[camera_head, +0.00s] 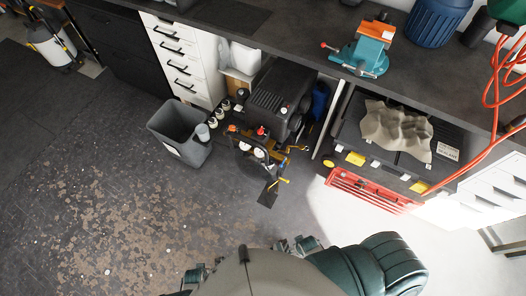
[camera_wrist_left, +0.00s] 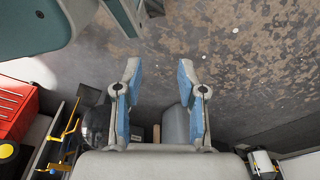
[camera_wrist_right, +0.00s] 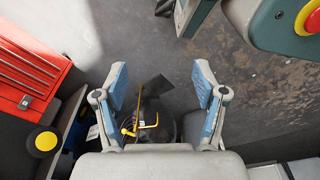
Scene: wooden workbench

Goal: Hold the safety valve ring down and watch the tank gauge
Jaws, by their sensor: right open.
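A black machine with a ribbed cover (camera_head: 278,92) stands on the floor below the workbench. A red knob (camera_head: 261,131) and small pale round parts (camera_head: 259,153), perhaps gauges, show at its front. The safety valve ring is too small to make out and no gauge reading is legible. A dark rounded body (camera_wrist_right: 160,128) with a yellow rod shows beyond my right gripper (camera_wrist_right: 160,82), which is open and empty. My left gripper (camera_wrist_left: 160,80) is open and empty, its blue-padded fingers apart; the dark rounded body (camera_wrist_left: 96,125) lies beyond, to their left.
A grey bin (camera_head: 180,131) stands left of the machine, with several bottles (camera_head: 221,113) between. A red toolbox (camera_head: 370,190) lies to the right. The workbench (camera_head: 290,42) carries a teal vise (camera_head: 366,52). A red hose (camera_head: 494,88) hangs at right.

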